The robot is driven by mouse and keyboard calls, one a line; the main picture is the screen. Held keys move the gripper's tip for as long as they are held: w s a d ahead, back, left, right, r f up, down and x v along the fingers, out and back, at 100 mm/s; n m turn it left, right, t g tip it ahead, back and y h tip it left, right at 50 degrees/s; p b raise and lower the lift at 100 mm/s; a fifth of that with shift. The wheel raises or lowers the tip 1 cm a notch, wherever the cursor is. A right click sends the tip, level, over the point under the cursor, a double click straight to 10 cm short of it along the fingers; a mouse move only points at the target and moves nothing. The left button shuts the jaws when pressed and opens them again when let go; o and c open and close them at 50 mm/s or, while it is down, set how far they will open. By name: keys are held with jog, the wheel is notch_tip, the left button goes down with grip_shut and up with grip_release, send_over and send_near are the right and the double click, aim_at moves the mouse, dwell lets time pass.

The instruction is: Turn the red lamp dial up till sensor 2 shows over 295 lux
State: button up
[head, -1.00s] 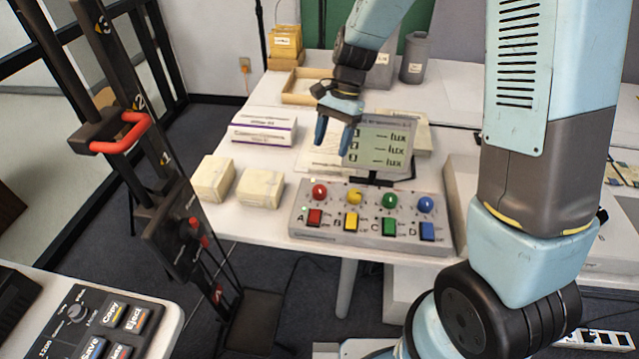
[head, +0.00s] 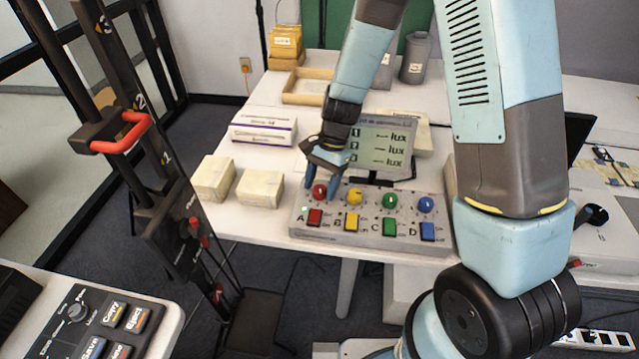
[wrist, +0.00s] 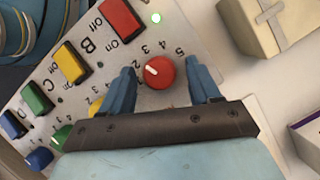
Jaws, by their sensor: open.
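The red dial (head: 319,191) is at the left end of the grey control box, above the red switch (head: 315,216) marked A. My gripper (head: 321,190) is open, pointing down, with its blue fingers on either side of the red dial. In the wrist view the red dial (wrist: 159,72) lies between the two fingertips (wrist: 165,78), with gaps on both sides. Its white mark points toward the scale numbers, near 3 or 4. The display (head: 382,147) has rows 1, 2 and 3, each reading dashes and "lux".
Yellow, green and blue dials (head: 390,201) stand to the right on the same box. Two cream boxes (head: 260,187) lie left of it. White-and-purple boxes (head: 263,129) sit behind. A black rack with a red handle (head: 125,134) stands at the left.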

jog(key=c, duration=1)
jog(key=shift+w+a+n+g+h, duration=0.15)
jog(key=shift+n+h, duration=0.25)
jog(key=shift+n, duration=0.65)
jog(key=shift+s+n+g+h, duration=0.15)
jog(key=shift+n+h, duration=0.25)
jog(key=shift+n, duration=0.65)
jog(key=shift+w, duration=0.1)
jog(key=o, duration=1)
jog(key=v, duration=1.3)
jog(key=shift+w+r, duration=0.15)
jog(key=shift+r, duration=0.2)
